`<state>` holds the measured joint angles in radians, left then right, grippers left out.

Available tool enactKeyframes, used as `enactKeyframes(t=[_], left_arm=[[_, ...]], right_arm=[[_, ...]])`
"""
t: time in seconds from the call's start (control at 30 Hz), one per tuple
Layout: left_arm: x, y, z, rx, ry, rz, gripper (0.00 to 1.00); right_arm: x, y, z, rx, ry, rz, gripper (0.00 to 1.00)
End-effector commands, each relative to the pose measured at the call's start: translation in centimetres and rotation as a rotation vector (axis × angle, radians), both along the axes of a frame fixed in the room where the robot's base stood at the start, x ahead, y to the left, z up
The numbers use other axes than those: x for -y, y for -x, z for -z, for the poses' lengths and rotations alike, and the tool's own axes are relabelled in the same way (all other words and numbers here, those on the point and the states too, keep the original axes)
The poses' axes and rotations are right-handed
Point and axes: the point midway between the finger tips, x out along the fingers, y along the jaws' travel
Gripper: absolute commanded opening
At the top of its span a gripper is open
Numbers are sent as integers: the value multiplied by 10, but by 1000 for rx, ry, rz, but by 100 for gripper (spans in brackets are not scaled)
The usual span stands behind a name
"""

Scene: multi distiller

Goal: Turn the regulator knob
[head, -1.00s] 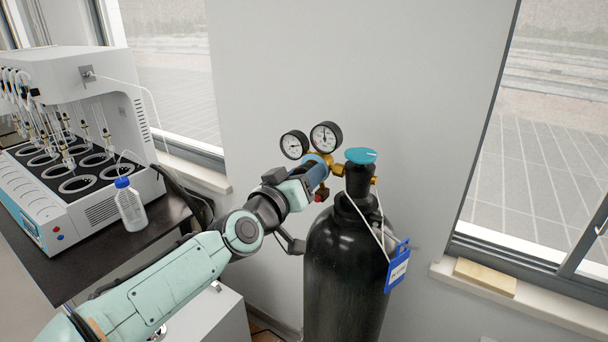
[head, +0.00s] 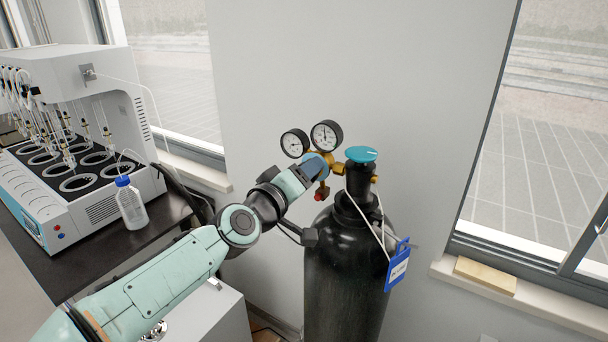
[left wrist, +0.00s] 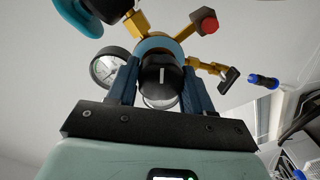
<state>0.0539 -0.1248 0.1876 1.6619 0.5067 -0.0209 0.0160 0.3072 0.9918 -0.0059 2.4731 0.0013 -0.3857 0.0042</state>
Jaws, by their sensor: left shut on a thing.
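The regulator knob (left wrist: 161,76) is black with a white line, seen between the two blue fingers in the left wrist view. My left gripper (left wrist: 160,82) is shut on it, with a finger on each side. In the head view the left gripper (head: 313,171) reaches the regulator from the left, and its body hides the knob. The regulator (head: 338,170) is brass with a blue ring and two round gauges (head: 326,136) above it. It sits beside the neck of the black gas cylinder (head: 350,270). My right gripper is not in view.
A teal valve handwheel (head: 361,154) tops the cylinder, close to the gripper. A blue tag (head: 398,264) hangs from the neck. The distiller (head: 75,150) and a blue-capped bottle (head: 131,205) stand on the dark bench at left. The wall behind is bare.

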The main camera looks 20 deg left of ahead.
Motion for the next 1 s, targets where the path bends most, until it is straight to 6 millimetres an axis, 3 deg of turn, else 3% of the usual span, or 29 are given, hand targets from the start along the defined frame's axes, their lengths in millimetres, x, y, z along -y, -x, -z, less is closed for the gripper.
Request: enactKeyframes(t=[0.23,0.27,0.3,0.33,0.73,1.0], left_arm=[[0,0,0,-1,-1,0,20],[0,0,0,-1,-1,-1,57],[0,0,0,-1,-1,-1,70],[0,0,0,-1,-1,-1,75],[-1,8,-1,2,-2,-1,75],[-7,62,-2,4,-3,-4,75]], right_arm=[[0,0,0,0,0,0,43],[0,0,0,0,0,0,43],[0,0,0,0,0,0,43],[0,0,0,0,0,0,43],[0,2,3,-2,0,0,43],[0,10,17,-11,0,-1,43]])
